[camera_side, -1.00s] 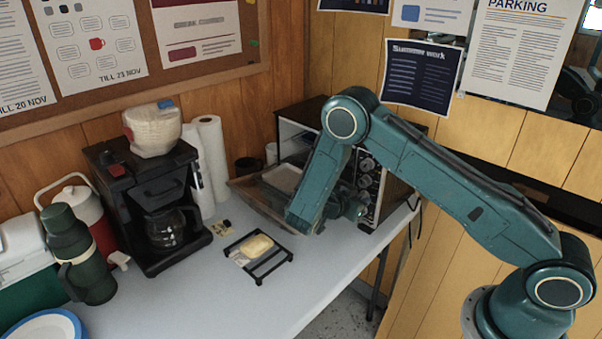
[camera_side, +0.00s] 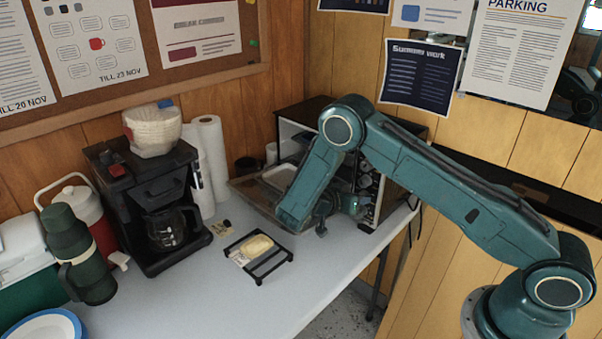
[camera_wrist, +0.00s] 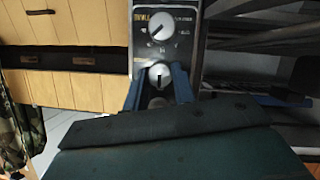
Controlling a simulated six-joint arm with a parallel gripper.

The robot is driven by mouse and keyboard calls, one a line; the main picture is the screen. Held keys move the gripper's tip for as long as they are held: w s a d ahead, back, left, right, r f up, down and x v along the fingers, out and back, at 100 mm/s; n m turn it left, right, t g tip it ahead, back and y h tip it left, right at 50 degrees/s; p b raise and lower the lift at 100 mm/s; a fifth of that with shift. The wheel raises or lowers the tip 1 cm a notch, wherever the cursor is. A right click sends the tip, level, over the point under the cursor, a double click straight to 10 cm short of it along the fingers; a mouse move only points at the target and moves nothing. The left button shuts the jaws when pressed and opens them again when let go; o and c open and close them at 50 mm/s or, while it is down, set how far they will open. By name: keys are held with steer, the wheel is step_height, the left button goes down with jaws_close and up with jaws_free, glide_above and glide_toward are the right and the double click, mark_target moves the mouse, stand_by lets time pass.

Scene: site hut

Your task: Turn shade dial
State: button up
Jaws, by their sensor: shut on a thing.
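The toaster oven (camera_side: 388,200) stands at the back right of the table, with a column of dials on its front panel (camera_wrist: 190,30). In the wrist view a lower silver dial (camera_wrist: 160,73) sits between the two blue fingers of my gripper (camera_wrist: 159,84). My gripper is shut on this dial, one finger on each side. Another dial (camera_wrist: 155,26) with a pointer shows above it, clear of the fingers. The printed labels are too small to read surely. In the side view my arm hides the fingertips and part of the panel.
The oven's glass door (camera_side: 255,193) hangs open left of my wrist. A black rack (camera_side: 270,267) with a yellow block (camera_side: 257,244) lies in front. A coffee maker (camera_side: 150,205) and a green flask (camera_side: 85,260) stand left.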

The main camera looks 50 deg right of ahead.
steer(key=o, duration=1)
steer(key=shift+a, duration=0.2)
steer(key=v, duration=1.1)
steer(key=shift+w+a+r, duration=0.1)
steer(key=shift+a+r, duration=0.1)
steer(key=shift+a, duration=0.1)
steer(key=shift+r, duration=0.1)
